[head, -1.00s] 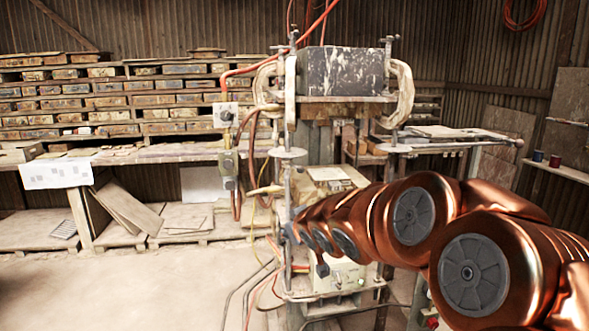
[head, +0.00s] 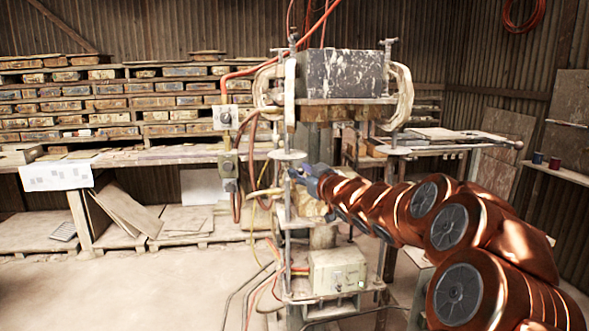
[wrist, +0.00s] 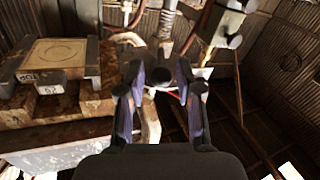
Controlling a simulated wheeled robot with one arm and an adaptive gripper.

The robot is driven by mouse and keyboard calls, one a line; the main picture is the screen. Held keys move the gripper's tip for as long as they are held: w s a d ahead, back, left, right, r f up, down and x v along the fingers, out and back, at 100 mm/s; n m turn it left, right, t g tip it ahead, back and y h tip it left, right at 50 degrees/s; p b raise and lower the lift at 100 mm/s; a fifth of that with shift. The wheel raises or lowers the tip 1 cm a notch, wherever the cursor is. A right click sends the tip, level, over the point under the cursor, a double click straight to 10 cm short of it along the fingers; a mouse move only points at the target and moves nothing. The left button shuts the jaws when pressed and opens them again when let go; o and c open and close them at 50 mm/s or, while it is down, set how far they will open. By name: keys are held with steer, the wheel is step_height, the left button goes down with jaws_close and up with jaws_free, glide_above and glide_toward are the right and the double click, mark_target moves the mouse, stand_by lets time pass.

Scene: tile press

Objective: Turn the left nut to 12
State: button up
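The press (head: 340,75) stands in the middle of the head view, with a grey block on top and an upright rod (head: 289,100) on its left side. A pale round disc (head: 288,155) sits on that rod. My gripper (head: 297,174) is just below the disc, beside the left rod. In the wrist view my gripper (wrist: 162,78) is open, its two fingers apart. A grey metal piece (wrist: 160,58) with a dark round spot, perhaps the left nut, shows between the fingertips. A ribbed rod (wrist: 168,20) rises behind it. I cannot tell whether the fingers touch it. I can make out no 12 mark.
A tile mould (wrist: 60,55) with small number labels lies left in the wrist view. A grey switch box (wrist: 220,22) with hoses hangs to the right. In the head view, a cream control box (head: 337,272) sits low on the press. Shelves of moulds (head: 150,100) line the back.

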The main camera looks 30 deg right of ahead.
mark_target(300, 172)
steer(key=shift+w, duration=1.85)
steer(key=shift+c, duration=0.2)
jaws_close()
steer(key=shift+f, duration=0.1)
